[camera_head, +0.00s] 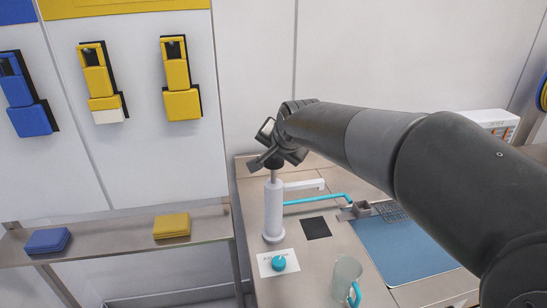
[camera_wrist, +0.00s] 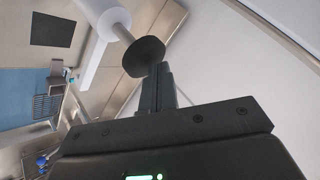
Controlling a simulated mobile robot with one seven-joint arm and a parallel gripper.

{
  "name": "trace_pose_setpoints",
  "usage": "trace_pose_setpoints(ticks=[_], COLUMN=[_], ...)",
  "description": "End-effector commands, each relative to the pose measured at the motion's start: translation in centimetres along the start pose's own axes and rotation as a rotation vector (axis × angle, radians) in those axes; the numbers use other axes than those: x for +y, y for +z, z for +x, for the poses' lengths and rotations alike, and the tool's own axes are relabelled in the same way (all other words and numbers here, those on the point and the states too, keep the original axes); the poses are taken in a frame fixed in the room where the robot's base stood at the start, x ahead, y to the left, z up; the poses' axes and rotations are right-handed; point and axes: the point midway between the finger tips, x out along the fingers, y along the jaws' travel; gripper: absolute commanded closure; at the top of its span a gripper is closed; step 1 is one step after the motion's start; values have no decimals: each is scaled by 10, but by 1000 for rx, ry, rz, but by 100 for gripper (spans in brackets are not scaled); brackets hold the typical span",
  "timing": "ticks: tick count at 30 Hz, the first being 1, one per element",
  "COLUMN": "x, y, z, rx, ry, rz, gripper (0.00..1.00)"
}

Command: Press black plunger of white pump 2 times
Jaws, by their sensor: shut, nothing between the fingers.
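The white pump (camera_head: 273,209) stands upright on the steel bench in the head view. Its grey rod shows above the white body, and the black plunger (camera_head: 273,162) tops it, partly covered by my gripper. In the wrist view the white pump (camera_wrist: 95,15) is at the top, with the round black plunger (camera_wrist: 144,57) in front of my fingertips. My gripper (camera_wrist: 160,68) is shut and empty, its tips at the edge of the plunger. In the head view my gripper (camera_head: 262,162) is at the plunger's height; I cannot tell for sure whether it touches.
A white card with a teal knob (camera_head: 279,263) lies in front of the pump. A clear mug with a teal handle (camera_head: 346,280) stands to the right. A black square (camera_head: 316,228), a teal tube (camera_head: 318,199) and a blue mat (camera_head: 400,250) are on the bench.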

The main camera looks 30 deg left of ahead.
Motion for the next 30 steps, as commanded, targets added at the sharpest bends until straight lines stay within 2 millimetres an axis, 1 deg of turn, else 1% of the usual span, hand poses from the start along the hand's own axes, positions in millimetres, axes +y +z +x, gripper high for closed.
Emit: trace_pose_setpoints(ticks=[30], x=[7], y=[7], z=[9], rx=[-3], ry=[2], rz=[0], gripper=[100])
